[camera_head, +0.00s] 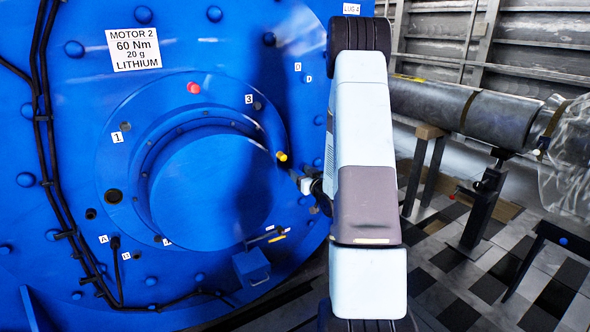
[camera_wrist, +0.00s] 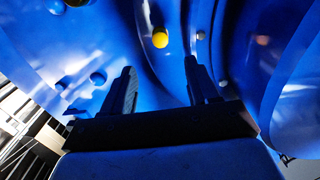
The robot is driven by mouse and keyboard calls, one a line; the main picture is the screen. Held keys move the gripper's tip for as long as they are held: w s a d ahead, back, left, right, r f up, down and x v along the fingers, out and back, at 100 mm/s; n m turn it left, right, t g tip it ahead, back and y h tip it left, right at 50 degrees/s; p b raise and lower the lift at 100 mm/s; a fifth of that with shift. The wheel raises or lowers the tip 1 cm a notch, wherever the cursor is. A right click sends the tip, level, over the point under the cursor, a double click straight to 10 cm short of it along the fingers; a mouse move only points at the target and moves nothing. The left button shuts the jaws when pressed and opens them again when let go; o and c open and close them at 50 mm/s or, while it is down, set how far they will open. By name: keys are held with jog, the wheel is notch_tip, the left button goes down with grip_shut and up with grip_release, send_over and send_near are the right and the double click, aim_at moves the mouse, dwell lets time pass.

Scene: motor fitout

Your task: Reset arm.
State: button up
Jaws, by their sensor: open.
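My arm rises through the middle of the head camera view in front of the big blue motor (camera_head: 215,180). My gripper (camera_head: 308,185) shows in part beside the arm, close to the motor's face. In the wrist view my gripper (camera_wrist: 160,85) has its two dark fingers apart with nothing between them. A yellow-tipped part (camera_head: 281,156) on the motor is just left of the gripper. In the wrist view a yellow knob (camera_wrist: 160,38) lies beyond the fingertips, apart from them. Most of the wrist and part of the gripper are hidden behind the arm.
A white label (camera_head: 134,49) reads Motor 2. A red knob (camera_head: 193,88) and a small blue box (camera_head: 251,266) are on the motor. Black cables (camera_head: 52,170) run down its left side. A grey cylinder (camera_head: 440,102) on stands is at right, above an open tiled floor (camera_head: 470,280).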

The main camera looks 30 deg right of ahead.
jog(key=shift+s, duration=0.7)
jog(key=s+a+r+g+h, duration=0.1)
jog(key=s+a+r+g, duration=0.2)
jog(key=a+r, duration=0.35)
jog(key=s+a+r+g+h, duration=0.1)
jog(key=s+a+r+g, duration=0.25)
jog(key=r, duration=0.65)
jog(key=s+a+r+g, duration=0.2)
jog(key=s+a, duration=0.2)
jog(key=s, duration=0.5)
jog(key=s+a+r+g+y, duration=0.1)
jog(key=s+a+r+g, duration=0.1)
jog(key=s+a, duration=0.3)
jog(key=s+a+r+g+y, duration=0.1)
jog(key=s+a, duration=0.3)
jog(key=s, duration=1)
jog(key=shift+a+r+g, duration=0.35)
jog(key=shift+r+g, duration=0.1)
jog(key=shift+r, duration=0.2)
jog(key=shift+s, duration=0.1)
